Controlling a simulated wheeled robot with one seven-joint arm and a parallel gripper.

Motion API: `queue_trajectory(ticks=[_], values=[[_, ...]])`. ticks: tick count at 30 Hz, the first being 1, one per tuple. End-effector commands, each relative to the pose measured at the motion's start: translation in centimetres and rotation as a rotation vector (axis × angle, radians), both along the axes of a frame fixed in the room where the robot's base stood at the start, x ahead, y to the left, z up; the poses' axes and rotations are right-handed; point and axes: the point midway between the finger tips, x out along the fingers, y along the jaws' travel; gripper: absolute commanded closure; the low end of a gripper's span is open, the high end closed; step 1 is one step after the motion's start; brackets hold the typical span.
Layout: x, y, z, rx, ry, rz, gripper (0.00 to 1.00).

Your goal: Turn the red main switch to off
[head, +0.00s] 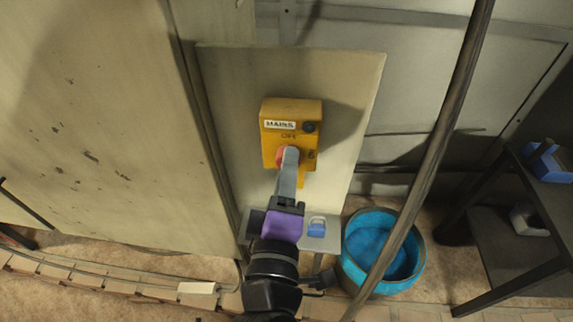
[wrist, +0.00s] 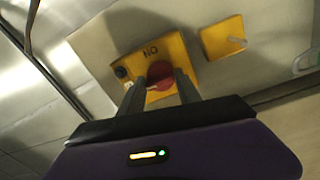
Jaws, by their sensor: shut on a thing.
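The yellow switch box (head: 303,110), labelled MAINS, is fixed to a pale panel. It has an OFF mark above the knob and an ON mark at the right. The red main switch (head: 281,156) is partly hidden behind my gripper (head: 290,155) in the head view. In the wrist view the red switch (wrist: 163,72) shows between the two grey fingers of my gripper (wrist: 160,86), which is shut on it. Which mark the switch points at is hard to tell.
A blue padlock (head: 317,228) is on a grey plate (head: 331,242) below the box, right of my wrist. A blue tub (head: 355,270) stands on the floor at the right. A dark shelf (head: 510,240) stands far right.

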Motion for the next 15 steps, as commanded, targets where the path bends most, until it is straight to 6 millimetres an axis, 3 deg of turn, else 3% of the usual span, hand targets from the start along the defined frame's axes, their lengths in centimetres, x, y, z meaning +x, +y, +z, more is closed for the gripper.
queue_trajectory(ticks=[15], values=[[-0.10, 0.28, -0.36, -0.034, 0.007, 0.006, 1.00]])
